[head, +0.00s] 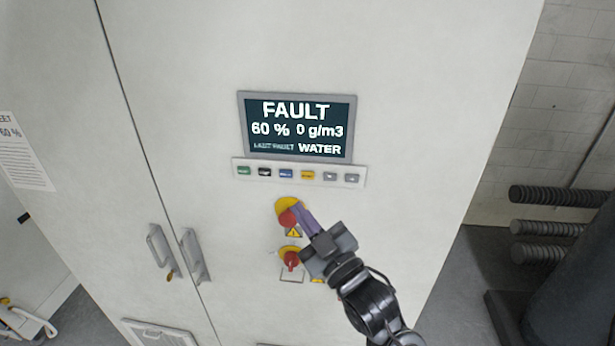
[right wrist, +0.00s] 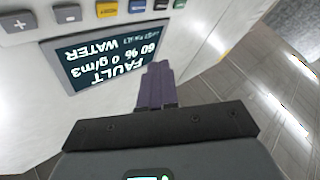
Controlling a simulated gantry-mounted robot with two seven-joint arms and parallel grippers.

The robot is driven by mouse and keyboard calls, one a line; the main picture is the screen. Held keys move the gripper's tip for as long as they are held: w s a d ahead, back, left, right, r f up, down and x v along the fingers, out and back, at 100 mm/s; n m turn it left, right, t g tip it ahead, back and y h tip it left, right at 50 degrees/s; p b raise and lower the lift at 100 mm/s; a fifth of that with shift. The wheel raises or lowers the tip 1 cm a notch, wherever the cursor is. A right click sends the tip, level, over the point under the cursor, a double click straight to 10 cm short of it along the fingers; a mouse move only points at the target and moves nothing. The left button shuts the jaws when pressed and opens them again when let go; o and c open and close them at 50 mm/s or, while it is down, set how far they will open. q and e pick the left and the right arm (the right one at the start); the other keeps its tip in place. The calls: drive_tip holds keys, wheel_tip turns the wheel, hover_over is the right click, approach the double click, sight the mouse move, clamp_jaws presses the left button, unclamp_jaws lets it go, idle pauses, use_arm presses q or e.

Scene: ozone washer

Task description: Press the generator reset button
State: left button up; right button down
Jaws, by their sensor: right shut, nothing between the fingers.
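The cabinet's button strip (head: 298,173) sits below a display (head: 297,127) reading FAULT, 60 %, 0 g/m3 and WATER. It holds green (head: 244,170), black (head: 264,171), blue (head: 286,173), yellow (head: 308,175) and two grey buttons; their small labels are too blurred to read surely. The yellow button also shows in the right wrist view (right wrist: 107,9), upside down. My right gripper (head: 300,212) is shut and empty, with purple fingers below the strip, in front of the red emergency stop (head: 287,217), partly covering it. Whether it touches is unclear. My left gripper is not in view.
A red rotary switch (head: 291,259) on a yellow plate sits below the emergency stop, close to my right wrist. Two door handles (head: 160,246) (head: 194,256) stand out at left. Ribbed dark pipes (head: 545,226) lie beyond the cabinet's right edge. The cabinet face around the display is clear.

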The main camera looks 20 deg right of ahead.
drive_tip(key=shift+w+d, duration=0.7)
drive_tip(key=shift+w, duration=0.55)
drive_tip(key=shift+w+d, duration=0.75)
drive_tip(key=shift+w, duration=0.55)
drive_tip(key=shift+w+d, duration=0.7)
drive_tip(key=shift+w, duration=0.55)
drive_tip(key=shift+w+d, duration=0.4)
drive_tip(key=shift+w, duration=0.3)
drive_tip(key=shift+s, duration=0.1)
idle(0.4)
drive_tip(key=shift+s+a+p, duration=0.3)
drive_tip(key=shift+s+a, duration=0.1)
drive_tip(key=shift+s, duration=0.2)
drive_tip(key=shift+s, duration=0.1)
drive_tip(key=shift+s+a+p, duration=0.15)
drive_tip(key=shift+s+a, duration=0.25)
drive_tip(key=shift+s, duration=0.3)
drive_tip(key=shift+s+a+p, duration=0.1)
drive_tip(key=shift+s+a, duration=0.35)
drive_tip(key=shift+s, duration=0.25)
drive_tip(key=shift+s+a+p, duration=0.15)
drive_tip(key=shift+s+a, duration=0.25)
drive_tip(key=shift+s, duration=0.3)
